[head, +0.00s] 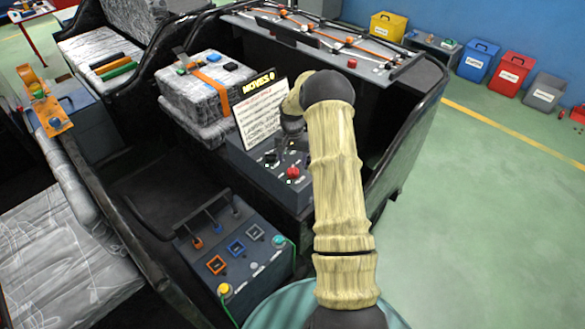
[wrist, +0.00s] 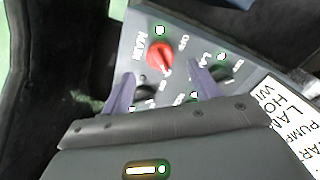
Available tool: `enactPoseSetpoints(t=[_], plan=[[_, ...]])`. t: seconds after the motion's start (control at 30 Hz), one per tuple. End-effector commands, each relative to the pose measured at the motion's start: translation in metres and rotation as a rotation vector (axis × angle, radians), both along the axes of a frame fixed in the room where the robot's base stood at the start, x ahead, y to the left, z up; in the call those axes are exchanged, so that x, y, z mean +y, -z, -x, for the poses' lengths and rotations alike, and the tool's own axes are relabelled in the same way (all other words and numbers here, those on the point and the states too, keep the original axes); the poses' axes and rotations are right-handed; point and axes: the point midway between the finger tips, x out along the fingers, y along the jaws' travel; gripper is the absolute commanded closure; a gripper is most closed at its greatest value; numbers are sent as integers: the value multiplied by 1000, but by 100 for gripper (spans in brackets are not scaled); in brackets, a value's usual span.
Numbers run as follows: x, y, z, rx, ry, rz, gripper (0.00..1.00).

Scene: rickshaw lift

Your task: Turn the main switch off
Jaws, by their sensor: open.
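The main switch is a red rotary knob (wrist: 159,55) beside the label MAIN on a grey panel (wrist: 190,18). It also shows in the head view as a red knob (head: 293,173). A small lamp (wrist: 160,30) above it looks lit pale with a green rim. My gripper (wrist: 161,71) is open and empty, with a purple finger on each side of the knob in the wrist view. The knob appears just beyond the fingertips; I cannot tell whether they touch it. In the head view my arm partly hides the gripper above the panel.
A dark knob (wrist: 222,72) with its own lamp sits right of the main switch. A printed card (head: 262,113) stands close behind the panel. A strapped grey box (head: 205,85) is left of it. A lower switch box (head: 235,250) stands in front.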

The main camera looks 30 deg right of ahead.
Motion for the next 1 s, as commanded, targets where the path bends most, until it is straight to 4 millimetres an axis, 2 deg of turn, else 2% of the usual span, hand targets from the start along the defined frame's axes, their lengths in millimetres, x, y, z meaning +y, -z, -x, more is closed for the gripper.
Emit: enactPoseSetpoints(t=[0.1,0.3,0.43,0.67,0.7,0.9,0.93,1.0], plan=[[-1,22,1,3,3,-2,39],[-1,49,0,2,2,-1,39],[0,57,0,0,1,0,39],[0,58,0,0,0,0,39],[0,58,0,0,0,0,41],[0,57,0,0,0,0,80],[0,57,0,0,0,0,84],[0,57,0,0,0,0,84]])
